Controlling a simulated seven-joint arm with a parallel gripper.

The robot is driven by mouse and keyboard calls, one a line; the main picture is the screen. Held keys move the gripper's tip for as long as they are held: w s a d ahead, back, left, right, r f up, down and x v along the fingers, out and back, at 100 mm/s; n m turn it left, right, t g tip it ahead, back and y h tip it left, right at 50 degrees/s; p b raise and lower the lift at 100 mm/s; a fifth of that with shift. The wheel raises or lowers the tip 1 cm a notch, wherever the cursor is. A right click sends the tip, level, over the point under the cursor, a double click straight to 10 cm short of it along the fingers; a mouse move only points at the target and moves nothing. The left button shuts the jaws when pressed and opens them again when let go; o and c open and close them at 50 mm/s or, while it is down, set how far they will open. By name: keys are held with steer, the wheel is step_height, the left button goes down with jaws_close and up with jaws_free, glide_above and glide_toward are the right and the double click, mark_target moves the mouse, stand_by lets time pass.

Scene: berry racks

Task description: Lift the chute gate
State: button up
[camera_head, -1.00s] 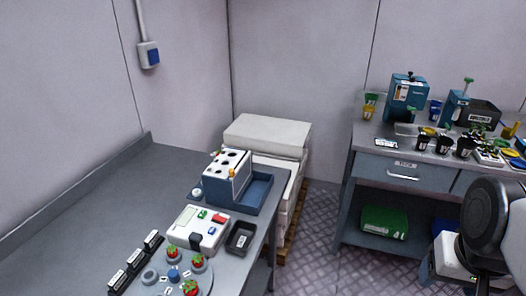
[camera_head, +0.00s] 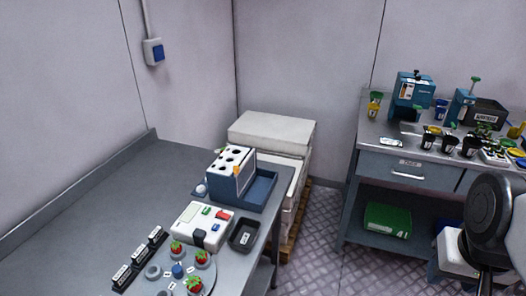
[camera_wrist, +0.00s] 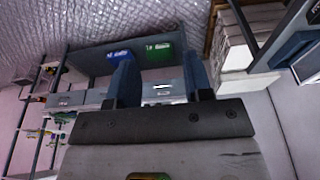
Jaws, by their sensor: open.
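No part is clearly readable as the chute gate. On the right bench in the head view stand a blue dispenser-like box (camera_head: 411,92) and a blue unit with a green-topped handle (camera_head: 461,104). I cannot tell which holds the gate. My gripper (camera_wrist: 160,72) shows in the wrist view with its two blue fingers apart and nothing between them. It faces the right bench's drawer and lower shelf, away from these units. The head view does not show its fingers.
The right bench has a drawer (camera_head: 393,171), several cups, and a green crate (camera_head: 387,219) on its lower shelf. The left bench holds a white button panel (camera_head: 203,225), a black tray (camera_head: 244,236) and a disc with strawberries. White stacked blocks (camera_head: 272,131) stand between the benches.

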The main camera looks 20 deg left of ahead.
steer(key=w+a+r+n, duration=0.3)
steer(key=w+a, duration=0.5)
steer(key=w, duration=0.3)
steer(key=n+g, duration=0.3)
steer(key=n, duration=0.4)
glide_above(236, 167)
steer(key=f, duration=0.5)
steer(key=shift+w+d+f, duration=0.1)
steer(key=shift+d+f, duration=0.05)
steer(key=shift+d, duration=0.25)
steer(key=shift+a+f, duration=0.15)
steer(key=shift+a, duration=0.35)
steer(key=shift+f, duration=0.1)
steer(key=shift+f, duration=3.8)
